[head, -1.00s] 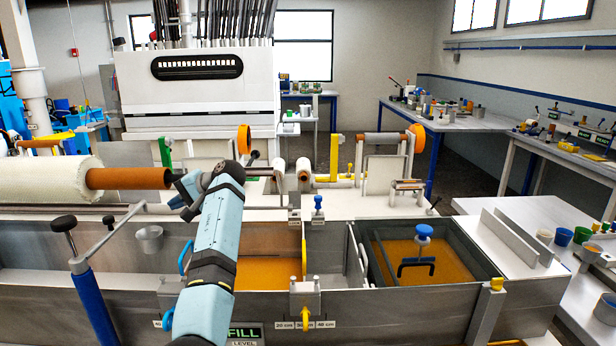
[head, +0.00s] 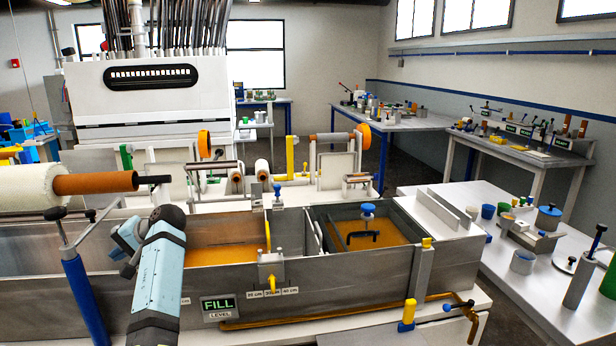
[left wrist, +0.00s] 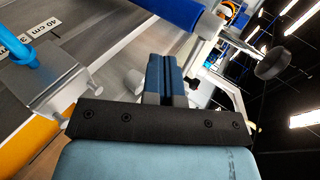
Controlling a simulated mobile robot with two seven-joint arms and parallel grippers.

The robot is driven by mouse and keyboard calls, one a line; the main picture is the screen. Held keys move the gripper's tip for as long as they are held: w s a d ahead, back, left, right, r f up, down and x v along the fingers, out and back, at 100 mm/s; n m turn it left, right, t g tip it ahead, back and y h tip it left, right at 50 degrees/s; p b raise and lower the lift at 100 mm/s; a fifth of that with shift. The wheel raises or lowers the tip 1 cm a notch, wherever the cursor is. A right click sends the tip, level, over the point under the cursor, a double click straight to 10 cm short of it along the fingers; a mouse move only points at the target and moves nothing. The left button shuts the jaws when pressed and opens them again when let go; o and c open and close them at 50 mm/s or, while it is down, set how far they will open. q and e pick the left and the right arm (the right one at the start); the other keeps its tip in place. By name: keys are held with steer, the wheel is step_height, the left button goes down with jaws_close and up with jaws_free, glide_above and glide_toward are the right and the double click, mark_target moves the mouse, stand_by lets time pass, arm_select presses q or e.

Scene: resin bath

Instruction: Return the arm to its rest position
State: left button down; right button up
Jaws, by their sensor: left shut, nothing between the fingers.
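My left arm (head: 158,285) comes up from the lower left of the head view, in front of the resin bath (head: 215,258). It is light blue with dark joints. Its wrist end is bent to the left at the front of the bath, and the fingertips are hard to make out there. In the left wrist view my left gripper (left wrist: 164,68) shows its blue fingers together, with nothing held. My right gripper is in neither view.
A blue post (head: 88,295) with a black knob stands left of my arm. A white roll (head: 28,190) on a brown core lies behind it. The bath holds amber resin. A white table (head: 490,245) with pots and tools stands at the right.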

arm_select(q)
steer(key=s+d+f+t+h, duration=0.2)
steer(key=s+f, duration=0.8)
steer(key=s+d+f+t+h, duration=0.1)
steer(key=s+d+f+h, duration=0.1)
steer(key=s+f, duration=0.8)
steer(key=s+d+m+h, duration=0.1)
steer(key=s+d+h, duration=0.45)
steer(key=s, duration=0.75)
steer(key=s+d+m+h, duration=0.2)
steer(key=s+d, duration=0.6)
steer(key=s, duration=0.4)
steer(key=w+d+f+t+h+p, duration=0.3)
steer(key=w+d+t+p, duration=0.2)
steer(key=p, duration=0.5)
steer(key=d+t, duration=0.2)
steer(key=shift+f+m+t+p, duration=0.15)
steer(key=shift+m+t+p, duration=0.15)
steer(key=shift+t, duration=0.1)
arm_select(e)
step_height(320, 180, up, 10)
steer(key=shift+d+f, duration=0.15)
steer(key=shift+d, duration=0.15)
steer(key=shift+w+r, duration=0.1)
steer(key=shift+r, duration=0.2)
arm_select(q)
steer(key=shift+w, duration=0.1)
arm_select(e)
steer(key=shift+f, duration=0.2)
